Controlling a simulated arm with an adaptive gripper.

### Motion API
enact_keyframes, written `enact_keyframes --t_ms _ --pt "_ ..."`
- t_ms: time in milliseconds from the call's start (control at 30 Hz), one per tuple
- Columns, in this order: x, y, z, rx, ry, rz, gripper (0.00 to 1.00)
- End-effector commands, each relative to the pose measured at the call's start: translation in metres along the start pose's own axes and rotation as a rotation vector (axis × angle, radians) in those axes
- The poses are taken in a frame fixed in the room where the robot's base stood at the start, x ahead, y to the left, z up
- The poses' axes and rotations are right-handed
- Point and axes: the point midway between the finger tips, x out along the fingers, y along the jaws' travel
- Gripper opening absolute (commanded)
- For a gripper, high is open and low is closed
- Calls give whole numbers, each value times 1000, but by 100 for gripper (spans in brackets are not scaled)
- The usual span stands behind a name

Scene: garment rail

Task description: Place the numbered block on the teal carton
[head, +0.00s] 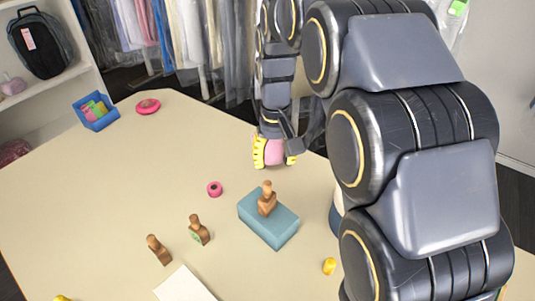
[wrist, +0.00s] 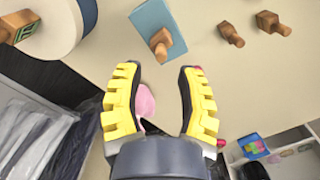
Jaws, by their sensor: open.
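A wooden block with a green marked face (wrist: 22,30) shows at the top left edge of the wrist view, partly cut off; I cannot read its mark. In the head view its place is largely hidden behind my arm. The teal carton (head: 262,226) lies on the table, and shows at the top of the wrist view (wrist: 150,17). A wooden stamp (head: 267,201) stands on it. My gripper (head: 274,158) is open beyond the carton, its yellow-padded fingers (wrist: 160,75) apart. A pink thing (wrist: 145,101) shows between them, apparently not clamped.
Two more wooden stamps (head: 158,249) (head: 199,231) stand left of the carton. A pink ring (head: 214,189), a red round dish (head: 148,106), a blue bin (head: 96,112), a white sheet (head: 185,286) and a yellow piece (head: 329,266) lie around. Garments hang behind. The left tabletop is mostly clear.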

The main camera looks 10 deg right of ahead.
Motion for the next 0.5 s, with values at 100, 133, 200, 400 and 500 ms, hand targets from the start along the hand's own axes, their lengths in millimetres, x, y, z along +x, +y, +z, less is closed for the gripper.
enact_keyframes --t_ms 100,133,200,400,500 --pt "-17 6 56 4 -14 0 37" --pt "-19 7 71 5 -23 0 37" --pt "-22 10 105 5 -35 -1 37" --pt "-18 14 197 3 -70 -2 37" --pt "-11 16 231 0 -86 -3 37"
